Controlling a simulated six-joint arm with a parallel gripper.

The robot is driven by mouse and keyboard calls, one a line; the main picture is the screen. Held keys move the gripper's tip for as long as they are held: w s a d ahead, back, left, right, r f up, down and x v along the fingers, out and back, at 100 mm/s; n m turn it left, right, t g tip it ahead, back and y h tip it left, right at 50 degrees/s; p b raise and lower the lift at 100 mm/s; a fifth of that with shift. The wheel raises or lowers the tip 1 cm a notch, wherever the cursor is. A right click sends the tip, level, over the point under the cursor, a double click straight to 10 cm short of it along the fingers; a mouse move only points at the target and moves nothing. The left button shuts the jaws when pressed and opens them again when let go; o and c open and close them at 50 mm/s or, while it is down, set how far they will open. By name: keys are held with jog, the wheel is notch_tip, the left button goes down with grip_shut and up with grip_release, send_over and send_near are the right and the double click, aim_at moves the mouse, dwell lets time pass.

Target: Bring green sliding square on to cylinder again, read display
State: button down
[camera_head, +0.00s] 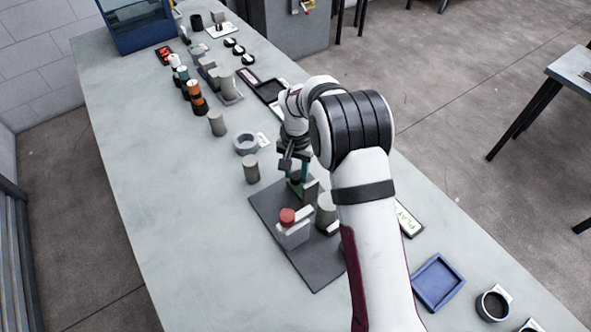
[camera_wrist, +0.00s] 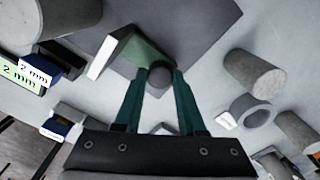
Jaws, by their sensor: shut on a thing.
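My gripper (camera_head: 296,178) points down at the far end of a dark plate (camera_head: 269,212). In the wrist view its green fingers (camera_wrist: 160,78) are closed on a small dark round knob (camera_wrist: 160,73). A green block with a pale face (camera_wrist: 146,50) stands against that knob on the plate; I take it as the sliding square. In the head view it is largely hidden by my gripper and a dark upright. A grey cylinder (camera_head: 326,208) stands on the plate to the right, apart from my gripper. I cannot make out a readable measuring display.
A loose grey cylinder (camera_head: 251,169) and a grey ring (camera_head: 246,143) stand left of my gripper. "2 mm" labels (camera_wrist: 38,72) show in the wrist view. A blue tray (camera_head: 438,282) lies at lower right.

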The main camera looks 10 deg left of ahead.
jog(key=shift+s+d, duration=1.15)
jog(key=shift+d, duration=0.1)
jog(key=c, duration=0.5)
grip_release()
jog(key=shift+r, duration=0.1)
notch_tip(320, 180, up, 16)
